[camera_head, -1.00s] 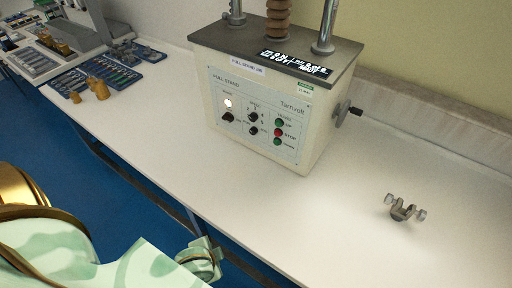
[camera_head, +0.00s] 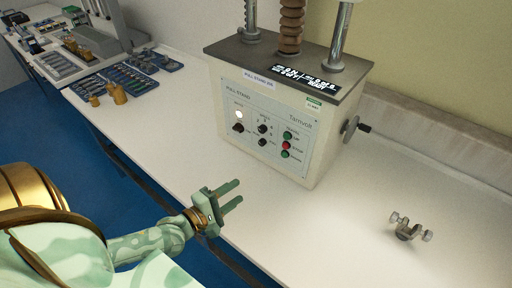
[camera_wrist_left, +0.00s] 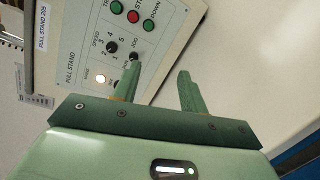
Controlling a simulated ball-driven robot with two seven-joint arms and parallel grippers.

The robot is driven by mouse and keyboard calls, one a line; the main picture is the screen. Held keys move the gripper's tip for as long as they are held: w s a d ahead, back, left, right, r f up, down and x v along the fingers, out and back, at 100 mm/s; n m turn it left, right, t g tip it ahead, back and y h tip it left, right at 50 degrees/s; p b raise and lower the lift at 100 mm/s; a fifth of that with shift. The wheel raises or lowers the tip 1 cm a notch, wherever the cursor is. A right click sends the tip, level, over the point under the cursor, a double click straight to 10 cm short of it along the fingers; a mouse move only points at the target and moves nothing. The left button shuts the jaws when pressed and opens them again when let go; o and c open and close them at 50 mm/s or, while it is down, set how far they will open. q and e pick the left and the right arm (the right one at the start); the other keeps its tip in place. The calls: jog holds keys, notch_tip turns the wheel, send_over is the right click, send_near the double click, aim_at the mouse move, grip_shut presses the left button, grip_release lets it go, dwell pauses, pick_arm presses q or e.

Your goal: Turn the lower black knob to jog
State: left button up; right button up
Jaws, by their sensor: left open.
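The pull stand's white front panel (camera_head: 240,104) carries several black knobs. The lower black knob (camera_head: 262,142) sits below the speed knob (camera_head: 262,128); a larger black knob (camera_head: 238,128) is to their left. In the left wrist view the panel is turned sideways, with the lower knob (camera_wrist_left: 133,57) beside the JOG label, close to one fingertip in the picture. My left gripper (camera_head: 239,191) is open and empty, in front of and below the panel, apart from the knobs. It also shows in the left wrist view (camera_wrist_left: 159,71). My right gripper is not in view.
Green and red buttons (camera_head: 285,145) are right of the knobs, and a white lamp (camera_head: 239,114) is lit. A side crank (camera_head: 352,127) sticks out right. A metal clamp (camera_head: 408,229) lies on the bench (camera_head: 350,235). Tool trays (camera_head: 112,80) are at left.

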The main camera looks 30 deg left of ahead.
pick_arm(q)
jog(key=a+r+n+t+y, duration=0.1)
jog(key=a+n+y, duration=0.1)
jog(key=a+n, duration=0.25)
jog(key=b, duration=0.2)
send_near(260, 144)
jog(key=shift+n+t, duration=0.25)
jog(key=shift+t, duration=0.05)
jog(key=w, duration=0.5)
jog(key=w+d, duration=0.1)
jog(key=w, duration=0.2)
jog(key=shift+f, duration=0.15)
jog(key=shift+s, duration=0.1)
grip_shut()
